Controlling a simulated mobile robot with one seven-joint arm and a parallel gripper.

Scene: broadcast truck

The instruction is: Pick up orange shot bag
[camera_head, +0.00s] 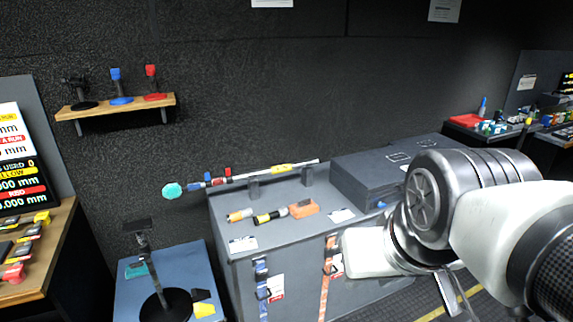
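The orange shot bag appears to be the small orange block (304,208) lying on top of the grey cabinet (290,232), near its front edge and right of two dark cylinders. My arm comes in from the right. Its white end, my gripper (367,252), is in front of the cabinet, to the right of and lower in the picture than the orange block, and apart from it. Its fingers are not clearly visible, so I cannot tell whether they are open or shut. Nothing is seen held in it.
Two cylinders, one orange-ended (240,215) and one yellow-ended (270,217), lie beside the block. A long pole (262,173) rests on supports behind them. A dark grey case (368,180) stands at right. A blue-topped stand (128,295) is at lower left.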

